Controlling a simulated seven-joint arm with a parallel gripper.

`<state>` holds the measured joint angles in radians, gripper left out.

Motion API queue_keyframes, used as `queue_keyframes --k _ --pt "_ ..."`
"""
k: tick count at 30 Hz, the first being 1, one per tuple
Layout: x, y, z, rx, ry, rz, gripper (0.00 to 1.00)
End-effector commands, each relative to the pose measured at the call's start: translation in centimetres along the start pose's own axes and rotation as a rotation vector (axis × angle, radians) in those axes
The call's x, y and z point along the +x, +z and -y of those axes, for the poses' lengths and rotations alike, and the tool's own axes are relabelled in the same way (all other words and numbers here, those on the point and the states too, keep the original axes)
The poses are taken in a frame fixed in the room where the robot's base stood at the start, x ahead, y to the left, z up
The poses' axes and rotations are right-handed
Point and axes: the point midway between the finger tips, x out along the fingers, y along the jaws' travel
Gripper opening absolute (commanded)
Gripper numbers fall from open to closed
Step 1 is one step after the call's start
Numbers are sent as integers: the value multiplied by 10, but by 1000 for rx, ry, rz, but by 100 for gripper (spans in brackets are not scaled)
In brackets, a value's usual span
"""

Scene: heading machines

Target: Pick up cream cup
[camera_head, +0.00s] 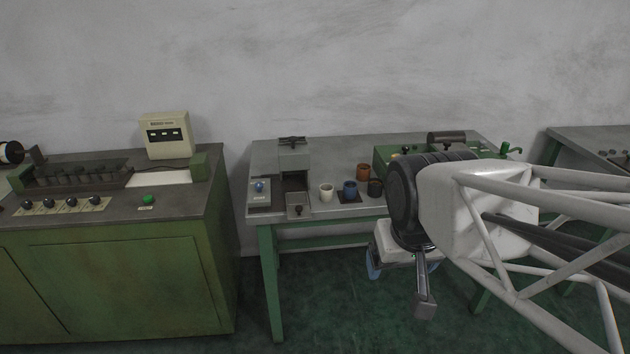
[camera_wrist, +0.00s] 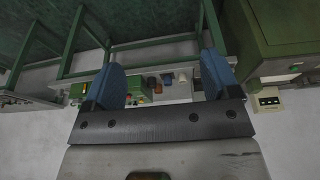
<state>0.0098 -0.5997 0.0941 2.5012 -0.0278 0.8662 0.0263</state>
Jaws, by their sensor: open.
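The cream cup (camera_head: 327,191) stands upright on the grey-topped bench (camera_head: 345,150), left of a blue cup (camera_head: 350,188). In the wrist view, which looks upside down, the cream cup (camera_wrist: 182,77) appears small and far off between the fingers, nearer the right one. My gripper (camera_head: 374,267) hangs in front of the bench, to the right of the cream cup and apart from it. It is partly hidden by my wrist. In the wrist view, my gripper (camera_wrist: 163,66) has its two blue fingers wide apart with nothing held between them.
A brown cup (camera_head: 363,171) and a dark cup (camera_head: 376,188) stand close to the right of the cream cup. A metal fixture (camera_head: 293,160) stands to its left. A green machine (camera_head: 391,154) sits farther right. A large green cabinet (camera_head: 130,275) stands left of the bench.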

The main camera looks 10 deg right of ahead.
Motion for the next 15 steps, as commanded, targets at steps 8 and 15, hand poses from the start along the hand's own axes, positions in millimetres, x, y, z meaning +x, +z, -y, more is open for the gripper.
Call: queue_keyframes --k 8,15 --pt "29 -79 -5 -7 25 -124 82" --pt "64 -154 -8 -21 38 -254 82"
